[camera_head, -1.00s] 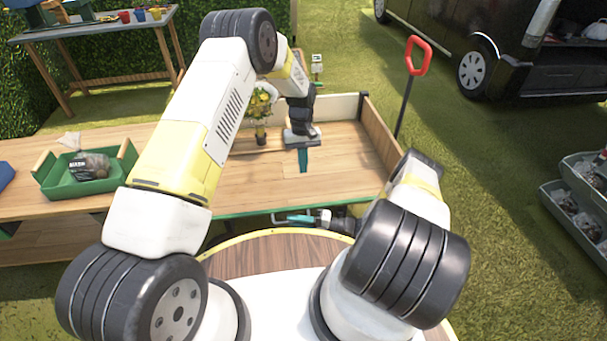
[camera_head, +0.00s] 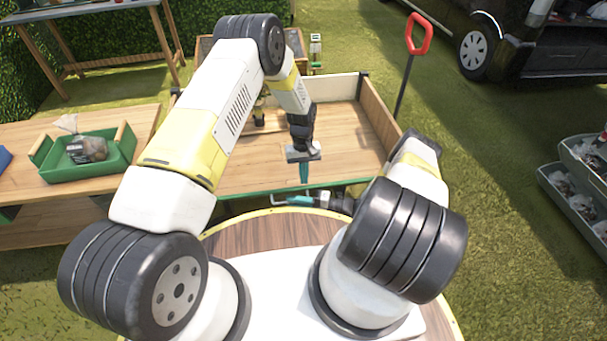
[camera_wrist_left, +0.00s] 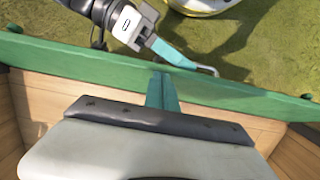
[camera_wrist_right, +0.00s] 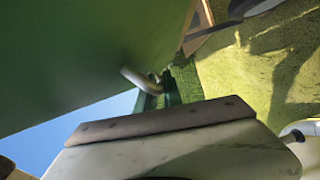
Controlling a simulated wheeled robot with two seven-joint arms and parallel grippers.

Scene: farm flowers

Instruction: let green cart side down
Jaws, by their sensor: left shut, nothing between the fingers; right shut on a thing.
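The cart (camera_head: 375,113) has a wooden bed and a long green front side (camera_wrist_left: 60,56), which stands upright. My left gripper (camera_head: 304,176) reaches over the bed from inside. Its teal fingers (camera_wrist_left: 162,90) are shut and empty, pointing down at the green side's inner face near the top edge. I cannot tell whether they touch it. My right gripper (camera_head: 290,199) is low outside the green side and shut on a bent metal handle (camera_wrist_left: 205,71). In the right wrist view the handle (camera_wrist_right: 138,77) shows next to the green panel (camera_wrist_right: 80,60); the exact grip is partly hidden.
A wooden table (camera_head: 133,112) with a green tray (camera_head: 110,175) stands left of the cart. The red pull handle (camera_head: 419,33) rises behind the cart's right side. A dark van (camera_head: 500,50) stands at the back right, and grey crates (camera_head: 565,200) at the right. Grass lies between.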

